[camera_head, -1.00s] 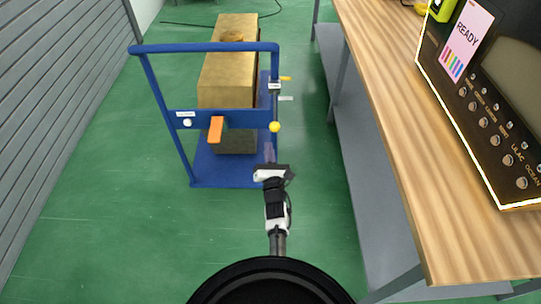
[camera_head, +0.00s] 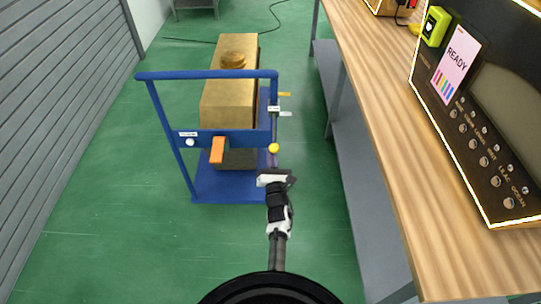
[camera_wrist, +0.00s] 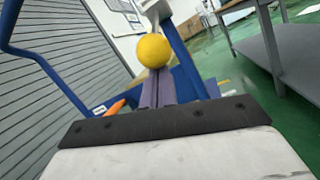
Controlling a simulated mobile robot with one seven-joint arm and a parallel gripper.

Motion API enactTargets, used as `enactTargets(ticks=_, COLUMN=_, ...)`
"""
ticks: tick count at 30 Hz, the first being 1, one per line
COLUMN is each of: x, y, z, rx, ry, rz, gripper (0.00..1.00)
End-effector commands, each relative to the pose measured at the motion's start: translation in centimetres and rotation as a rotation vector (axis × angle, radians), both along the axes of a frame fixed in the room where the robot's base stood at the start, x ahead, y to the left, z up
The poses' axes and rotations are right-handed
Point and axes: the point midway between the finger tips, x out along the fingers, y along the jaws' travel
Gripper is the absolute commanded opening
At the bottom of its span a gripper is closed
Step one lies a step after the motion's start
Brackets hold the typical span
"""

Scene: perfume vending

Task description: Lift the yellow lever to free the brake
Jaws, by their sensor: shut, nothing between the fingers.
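A blue cart (camera_head: 240,197) carries a tall brass-coloured block. At its right post, a dark upright lever ends in a yellow ball knob (camera_head: 273,148) at its lower end. The knob also shows in the wrist view (camera_wrist: 153,50), upper middle. My gripper (camera_head: 273,161) is just below and in front of the knob. In the wrist view its purple fingers (camera_wrist: 157,84) are shut and empty, with tips right under the ball. I cannot tell whether they touch it. A small yellow tab (camera_head: 285,94) and a pale tab (camera_head: 286,114) stick out beside the post higher up.
An orange handle (camera_head: 217,150) hangs on the cart's crossbar. The brass block (camera_head: 228,105) stands inside the frame. A wooden counter (camera_head: 375,110) with a black "READY" machine (camera_head: 490,120) runs along the right. A grey shutter wall (camera_head: 60,100) is on the left. Green floor between is clear.

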Motion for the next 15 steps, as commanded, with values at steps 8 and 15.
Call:
enactTargets(ticks=8, x=-0.2, y=-0.1, z=0.3, rx=-0.001, ry=-0.001, rz=-0.001, gripper=0.0)
enactTargets(ticks=15, x=-1.0, y=-0.2, z=1.7, rx=-0.001, ry=-0.003, rz=-0.002, gripper=0.0)
